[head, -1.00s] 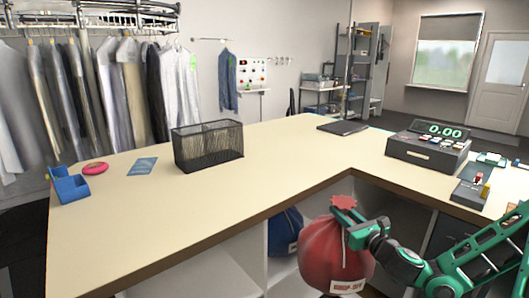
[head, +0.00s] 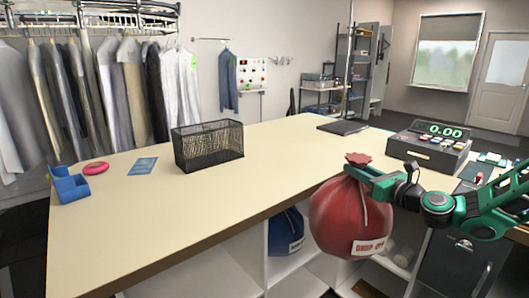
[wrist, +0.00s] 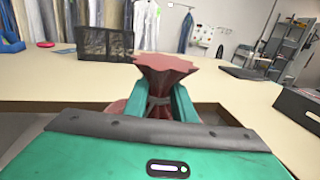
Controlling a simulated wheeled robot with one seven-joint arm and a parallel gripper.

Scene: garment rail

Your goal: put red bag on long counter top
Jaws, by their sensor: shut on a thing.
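The red bag (head: 348,217) is a round, full sack with a tied neck, a ruffled top and a white label. My gripper (head: 352,170) is shut on its neck. The bag hangs upright in front of the long counter top (head: 270,160), near its inner corner, with its body mostly below the counter's surface level. In the wrist view the bag's ruffled top (wrist: 165,66) stands above the green fingers (wrist: 162,105). Most of the bag's body is hidden there behind my gripper.
A black mesh basket (head: 208,147), blue dispenser (head: 70,186), pink disc (head: 95,168) and blue card (head: 142,166) are on the counter. A dark flat item (head: 342,127) and cash register (head: 430,146) stand farther right. The front middle is clear. A blue bag (head: 286,231) sits in a shelf below.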

